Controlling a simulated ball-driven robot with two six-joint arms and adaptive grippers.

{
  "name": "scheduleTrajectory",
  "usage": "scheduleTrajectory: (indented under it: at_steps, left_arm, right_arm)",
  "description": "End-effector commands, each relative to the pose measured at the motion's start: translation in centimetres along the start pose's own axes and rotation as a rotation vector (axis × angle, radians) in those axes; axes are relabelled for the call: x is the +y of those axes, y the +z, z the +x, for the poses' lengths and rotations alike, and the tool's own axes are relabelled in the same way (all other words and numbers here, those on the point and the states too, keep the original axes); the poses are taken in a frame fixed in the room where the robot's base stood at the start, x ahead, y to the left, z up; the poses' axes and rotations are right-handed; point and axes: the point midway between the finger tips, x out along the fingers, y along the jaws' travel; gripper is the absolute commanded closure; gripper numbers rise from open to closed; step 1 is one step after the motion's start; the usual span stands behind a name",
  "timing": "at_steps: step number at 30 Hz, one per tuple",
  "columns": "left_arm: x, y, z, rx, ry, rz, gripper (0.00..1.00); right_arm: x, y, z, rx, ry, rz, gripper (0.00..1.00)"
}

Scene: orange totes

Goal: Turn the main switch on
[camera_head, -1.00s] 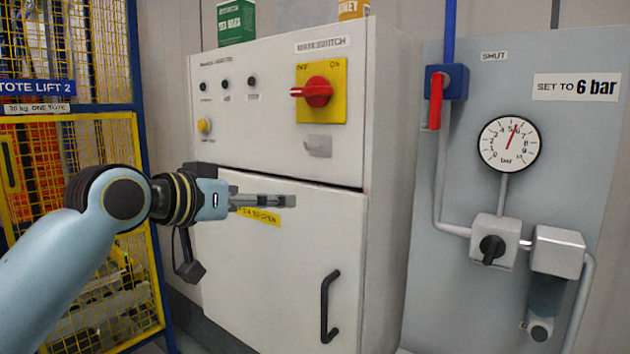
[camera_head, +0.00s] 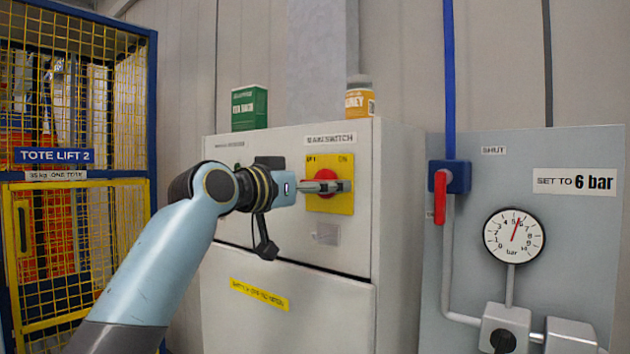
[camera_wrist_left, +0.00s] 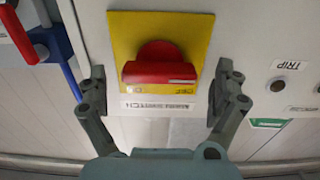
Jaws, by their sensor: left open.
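The main switch is a red rotary knob (camera_head: 326,175) on a yellow plate (camera_head: 342,206), on the upper front of a white cabinet. Its bar handle lies level in the left wrist view (camera_wrist_left: 158,68). My left gripper (camera_head: 338,186) is in front of the knob and hides much of it in the head view. In the left wrist view my left gripper (camera_wrist_left: 160,78) is open, its fingers on either side of the knob and apart from it. Whether the fingertips reach the handle's depth I cannot tell. My right gripper is not in view.
A grey panel with a red-handled valve (camera_head: 440,196) and a pressure gauge (camera_head: 513,236) stands to the right. A green box (camera_head: 249,107) and a yellow container (camera_head: 360,102) stand on the cabinet. A yellow mesh cage (camera_head: 70,140) is at the left.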

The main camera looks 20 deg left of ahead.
Motion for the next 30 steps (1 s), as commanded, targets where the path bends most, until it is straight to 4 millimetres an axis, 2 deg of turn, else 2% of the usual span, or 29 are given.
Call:
scheduleTrajectory:
  at_steps: [10, 22, 30]
  left_arm:
    - [0.01, 0.10, 0.45, -0.002, 0.000, 0.000, 0.03]
    - [0.00, 0.09, 0.42, -0.001, 0.000, 0.000, 0.56]
    - [0.00, 0.13, 0.42, -0.001, 0.000, 0.024, 0.58]
  right_arm:
    - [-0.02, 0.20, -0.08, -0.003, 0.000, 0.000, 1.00]
    - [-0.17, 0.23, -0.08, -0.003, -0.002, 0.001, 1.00]
    - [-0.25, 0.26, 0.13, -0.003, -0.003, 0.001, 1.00]
